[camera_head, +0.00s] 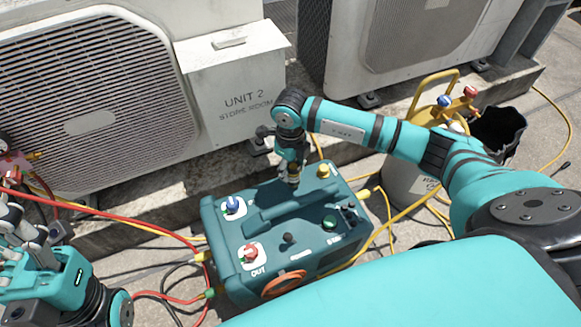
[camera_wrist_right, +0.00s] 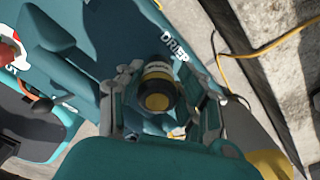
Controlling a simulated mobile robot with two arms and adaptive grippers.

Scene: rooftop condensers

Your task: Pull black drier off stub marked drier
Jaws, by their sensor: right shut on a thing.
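The drier (camera_wrist_right: 158,72), a dark cylinder with a yellow band, sits between the fingers of my right gripper (camera_wrist_right: 160,98) in the right wrist view. The printed word DRIER (camera_wrist_right: 174,47) shows on the teal machine beside it. In the head view my right gripper (camera_head: 291,160) points down over the back of the teal machine (camera_head: 265,225), shut on the drier, which is mostly hidden there. The stub is hidden, so I cannot tell whether the drier still sits on it. My left gripper (camera_head: 22,238) is at the left edge, partly cut off; its jaw opening is unclear.
The machine's top has a blue knob (camera_head: 233,206), a red knob (camera_head: 250,253) and a yellow cap (camera_head: 323,171). Red and yellow hoses run around it. A condenser box marked UNIT 2 (camera_head: 235,90) stands behind. A grey cylinder (camera_head: 405,185) with valves stands at right.

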